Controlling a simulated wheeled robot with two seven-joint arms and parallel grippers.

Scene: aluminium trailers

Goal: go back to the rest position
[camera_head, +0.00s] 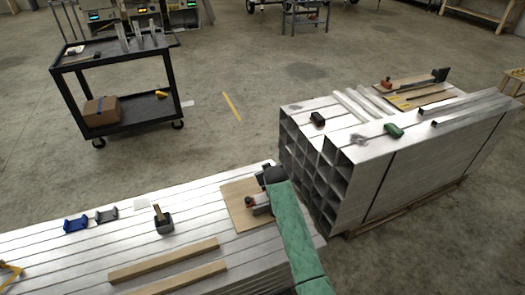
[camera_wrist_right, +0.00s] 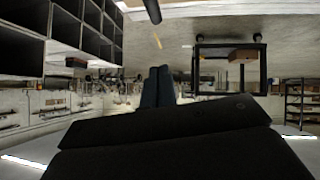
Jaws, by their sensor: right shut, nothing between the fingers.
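My right arm comes in from the bottom in the head view, with a green sleeve and a dark gripper (camera_head: 268,174) at its end. The gripper is over the end of the near stack of aluminium tubes (camera_head: 188,198), beside the gap to the other stack. In the right wrist view the fingers (camera_wrist_right: 157,86) are together with nothing between them. A brown board (camera_head: 234,207) lies under the gripper, and a small grey and red item (camera_head: 256,201) is partly hidden by my arm. My left gripper is not in view.
A stack of square tubes (camera_head: 365,190) stands at the right, with loose bars and tools on top. On the near stack are a dark hammer-like tool (camera_head: 164,221), blue clamp (camera_head: 76,224) and wooden strips (camera_head: 165,260). A black cart (camera_head: 120,118) stands behind; open floor lies between.

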